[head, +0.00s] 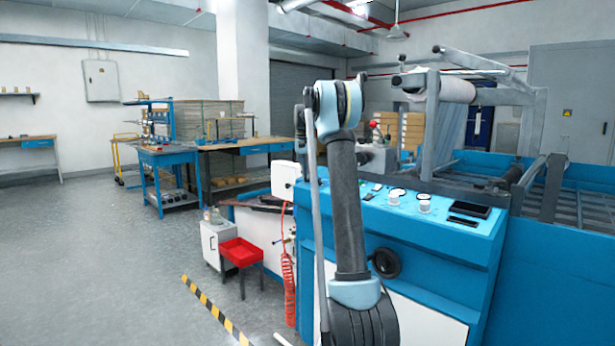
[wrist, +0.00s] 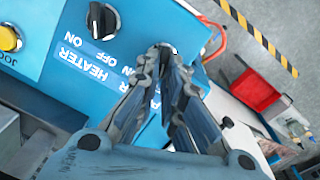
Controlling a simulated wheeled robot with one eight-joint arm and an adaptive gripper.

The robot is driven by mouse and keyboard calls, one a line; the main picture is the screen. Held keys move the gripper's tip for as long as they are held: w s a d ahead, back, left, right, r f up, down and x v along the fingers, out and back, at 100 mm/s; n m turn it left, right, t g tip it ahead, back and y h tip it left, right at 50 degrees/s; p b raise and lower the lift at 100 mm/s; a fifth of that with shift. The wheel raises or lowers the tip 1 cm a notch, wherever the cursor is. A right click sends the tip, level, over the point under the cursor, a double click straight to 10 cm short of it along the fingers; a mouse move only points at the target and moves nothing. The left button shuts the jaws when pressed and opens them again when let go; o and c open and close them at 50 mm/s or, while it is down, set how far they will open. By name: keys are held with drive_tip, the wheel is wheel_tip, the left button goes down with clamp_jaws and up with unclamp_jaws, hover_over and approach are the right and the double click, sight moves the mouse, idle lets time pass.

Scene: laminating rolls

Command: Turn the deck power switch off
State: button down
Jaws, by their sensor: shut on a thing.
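In the wrist view, my gripper (wrist: 168,62) reaches the corner of the blue control deck (wrist: 70,75), its fingertips closed around a switch. Only a pale rim of that power switch (wrist: 170,47) shows; the fingers hide its knob, so I cannot tell which way it points. In the head view, the blue deck (head: 455,232) stands at the right. My arm blocks the gripper and that switch there.
A black heater knob (wrist: 103,18) with a HEATER ON OFF label and a yellow button (wrist: 9,37) are nearby on the deck. A red bin (head: 240,252) stands beside the machine, near a striped floor line (head: 212,308). The floor at left is clear.

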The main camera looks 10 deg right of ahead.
drive_tip(key=shift+a+f+n, duration=0.1)
drive_tip(key=shift+n, duration=0.7)
drive_tip(key=c, duration=1.7)
unclamp_jaws()
drive_tip(key=shift+w, duration=0.1)
drive_tip(key=shift+w+a+r, duration=0.1)
drive_tip(key=shift+a+r, duration=0.1)
drive_tip(key=shift+r, duration=1.8)
drive_tip(key=shift+w+a+r, duration=0.1)
drive_tip(key=shift+a+r, duration=0.15)
drive_tip(key=shift+r, duration=1.7)
drive_tip(key=shift+w+a+r, duration=0.1)
drive_tip(key=shift+a+r, duration=0.1)
drive_tip(key=shift+r, duration=1.8)
